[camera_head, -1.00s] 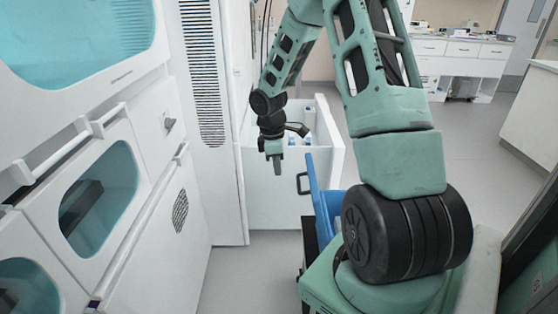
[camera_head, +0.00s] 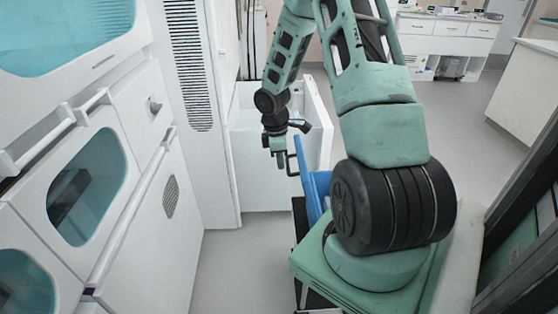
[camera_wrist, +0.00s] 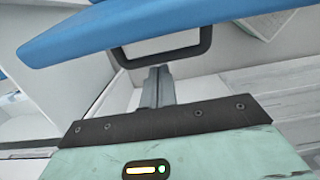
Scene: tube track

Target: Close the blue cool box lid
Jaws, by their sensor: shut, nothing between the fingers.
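The blue cool box lid (camera_head: 308,176) stands raised and steeply tilted, left of my arm's base in the head view. A black loop handle (camera_head: 291,166) sticks out from its left side. My gripper (camera_head: 281,164) is shut and empty, just left of the handle. In the wrist view the lid (camera_wrist: 150,28) crosses the top, with the handle (camera_wrist: 208,46) below it. My fingers (camera_wrist: 160,80) point toward the handle's opening; I cannot tell whether they touch it. The cool box body is mostly hidden behind my arm and base.
An open white drawer (camera_head: 268,170) stands behind my gripper. White cabinets with blue-tinted windows (camera_head: 88,185) line the left side. Grey floor (camera_head: 225,262) is clear between the cabinets and my base. A white counter (camera_head: 447,38) is far at the back right.

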